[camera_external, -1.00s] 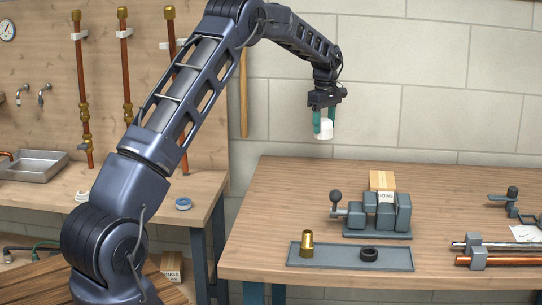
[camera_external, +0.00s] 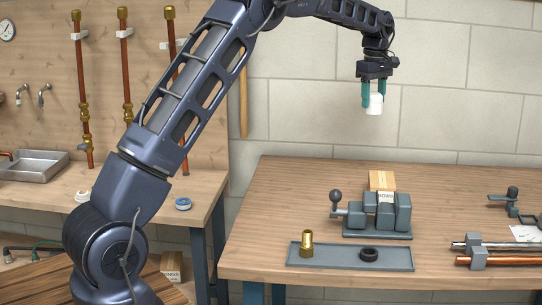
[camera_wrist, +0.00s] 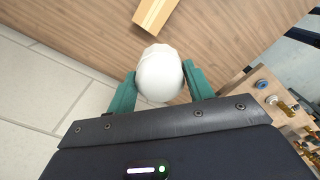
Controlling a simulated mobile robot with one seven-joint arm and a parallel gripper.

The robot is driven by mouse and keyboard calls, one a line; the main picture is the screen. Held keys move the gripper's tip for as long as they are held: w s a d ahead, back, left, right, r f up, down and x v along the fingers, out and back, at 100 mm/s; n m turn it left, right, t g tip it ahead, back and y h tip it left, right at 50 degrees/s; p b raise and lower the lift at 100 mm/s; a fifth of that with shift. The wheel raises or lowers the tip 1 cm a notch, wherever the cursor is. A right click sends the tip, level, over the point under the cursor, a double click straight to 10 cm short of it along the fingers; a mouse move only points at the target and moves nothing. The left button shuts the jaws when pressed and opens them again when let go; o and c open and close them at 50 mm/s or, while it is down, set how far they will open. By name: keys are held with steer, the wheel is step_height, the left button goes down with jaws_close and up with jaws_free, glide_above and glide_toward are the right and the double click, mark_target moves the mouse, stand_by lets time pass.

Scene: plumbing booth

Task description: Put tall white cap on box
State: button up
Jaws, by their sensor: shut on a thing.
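The tall white cap (camera_external: 375,104) is held between the green fingers of my gripper (camera_external: 374,96), high above the bench and in front of the block wall. In the wrist view the white cap (camera_wrist: 160,74) sits between both fingertips of my gripper (camera_wrist: 160,84). The cardboard box (camera_external: 381,180) stands on the right bench behind the grey vise, which hides its lower part. The gripper is above the box and apart from it. A part of the box (camera_wrist: 155,14) shows at the top of the wrist view.
The grey vise (camera_external: 376,215) stands in front of the box. A grey tray (camera_external: 333,258) holds a brass fitting (camera_external: 306,243) and a black ring (camera_external: 369,254). Pipes (camera_external: 500,260) lie at the right. The bench left of the vise is clear.

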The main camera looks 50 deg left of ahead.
steer(key=d+r, duration=0.2)
steer(key=d, duration=0.4)
glide_above(382, 179)
step_height(382, 179, down, 20)
steer(key=shift+w+f, duration=0.1)
steer(key=shift+w, duration=0.05)
steer(key=shift+f, duration=0.1)
steer(key=o, duration=0.9)
steer(key=shift+o, duration=0.3)
